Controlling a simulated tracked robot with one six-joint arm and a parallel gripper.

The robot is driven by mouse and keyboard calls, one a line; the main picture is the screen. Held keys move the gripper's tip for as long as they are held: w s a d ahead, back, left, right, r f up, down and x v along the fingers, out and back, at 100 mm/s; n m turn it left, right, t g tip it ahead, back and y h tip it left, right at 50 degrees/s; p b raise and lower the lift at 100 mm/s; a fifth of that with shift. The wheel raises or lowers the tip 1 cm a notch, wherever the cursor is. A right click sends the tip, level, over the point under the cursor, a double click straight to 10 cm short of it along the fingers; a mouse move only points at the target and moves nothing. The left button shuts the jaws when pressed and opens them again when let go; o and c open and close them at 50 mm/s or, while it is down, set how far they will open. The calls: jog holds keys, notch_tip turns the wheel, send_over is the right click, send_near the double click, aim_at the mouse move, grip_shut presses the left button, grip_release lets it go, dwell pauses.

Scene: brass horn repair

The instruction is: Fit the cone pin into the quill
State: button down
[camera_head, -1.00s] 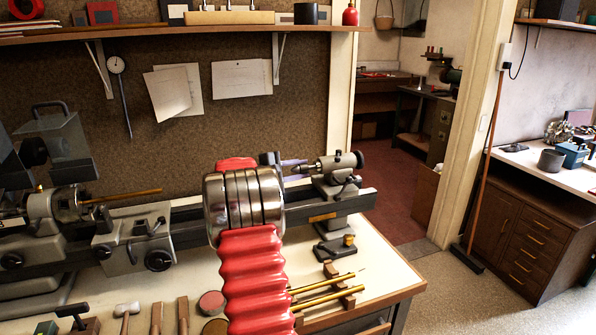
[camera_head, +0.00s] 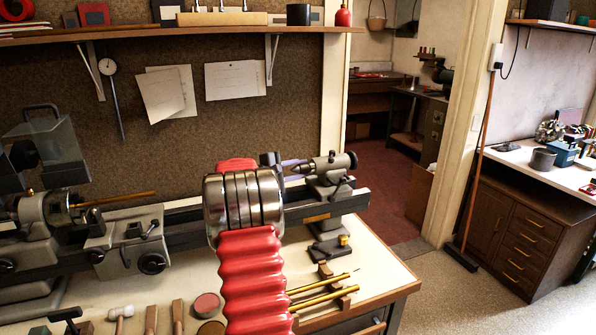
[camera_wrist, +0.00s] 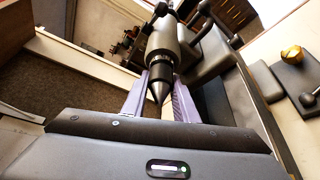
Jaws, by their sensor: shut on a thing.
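The cone pin (camera_wrist: 159,83) is dark, with its point toward my wrist camera. It sits between the two purple fingers of my gripper (camera_wrist: 158,100), which is shut on it. Behind it, the grey quill (camera_wrist: 163,46) of the tailstock is roughly in line with it. The pin's back end meets or overlaps the quill's front in the wrist view; I cannot tell how deep it sits. In the head view my gripper (camera_head: 294,166) is at the left of the tailstock (camera_head: 328,176), partly hidden by my red-sleeved arm. The pin's point faces left there.
The lathe bed (camera_head: 350,203) runs under the tailstock, with the carriage (camera_head: 125,242) at left. Brass rods (camera_head: 325,292) lie on blocks at the bench's front right. A small block with a brass knob (camera_wrist: 292,54) stands beside the tailstock. A shelf (camera_head: 170,30) hangs above.

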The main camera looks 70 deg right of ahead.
jog(key=shift+s+d, duration=0.2)
jog(key=shift+s, duration=0.05)
jog(key=c, duration=1.3)
grip_release()
jog(key=shift+c, duration=0.2)
jog(key=v, duration=1.3)
jog(key=shift+a, duration=0.35)
jog(key=shift+w, duration=0.15)
